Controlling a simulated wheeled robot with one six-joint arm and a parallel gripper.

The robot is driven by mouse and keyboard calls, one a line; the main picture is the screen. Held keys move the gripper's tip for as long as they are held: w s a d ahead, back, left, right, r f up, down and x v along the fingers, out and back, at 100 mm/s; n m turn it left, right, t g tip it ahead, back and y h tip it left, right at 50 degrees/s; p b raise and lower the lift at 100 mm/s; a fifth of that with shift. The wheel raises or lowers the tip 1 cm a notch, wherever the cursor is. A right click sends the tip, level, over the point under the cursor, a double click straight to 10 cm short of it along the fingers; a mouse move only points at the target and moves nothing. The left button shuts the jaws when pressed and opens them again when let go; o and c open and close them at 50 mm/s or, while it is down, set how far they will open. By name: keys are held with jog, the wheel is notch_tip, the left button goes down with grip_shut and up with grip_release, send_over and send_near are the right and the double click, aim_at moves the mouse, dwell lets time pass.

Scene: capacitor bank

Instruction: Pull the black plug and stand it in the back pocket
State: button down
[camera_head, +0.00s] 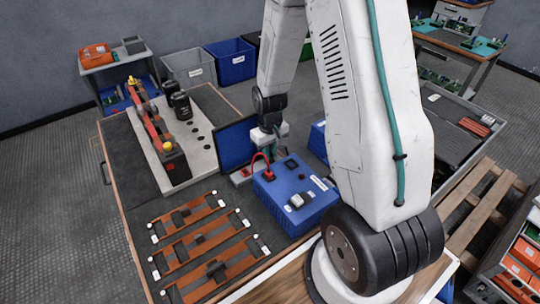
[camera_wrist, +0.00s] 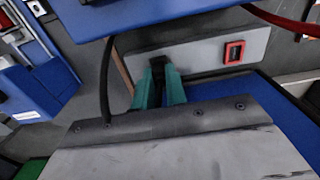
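My gripper (camera_wrist: 164,78) has its green fingers close together around a dark piece at their tips, apparently the black plug (camera_wrist: 157,66). It is at the left part of a grey holder strip (camera_wrist: 200,54); I cannot tell whether the plug is inside a pocket or just at it. A black cable (camera_wrist: 107,85) hangs beside the fingers. A red-rimmed pocket (camera_wrist: 233,52) in the strip looks empty. In the head view my gripper (camera_head: 271,148) is behind the blue box (camera_head: 300,205), near the strip (camera_head: 240,177). The plug is hidden there.
A blue panel (camera_head: 237,143) rises behind the strip. Flat brown frames (camera_head: 205,240) lie front left. A grey block with black cylinders (camera_head: 180,104) stands back left.

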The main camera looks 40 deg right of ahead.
jog(key=shift+r, duration=3)
jog(key=shift+r, duration=0.15)
jog(key=shift+r, duration=1.1)
jog(key=shift+s+d, duration=0.15)
jog(key=shift+s, duration=1.5)
jog(key=shift+s+d, duration=0.15)
jog(key=shift+s, duration=1.45)
jog(key=shift+s+d, duration=0.15)
jog(key=shift+s, duration=1.5)
jog(key=shift+f, duration=0.1)
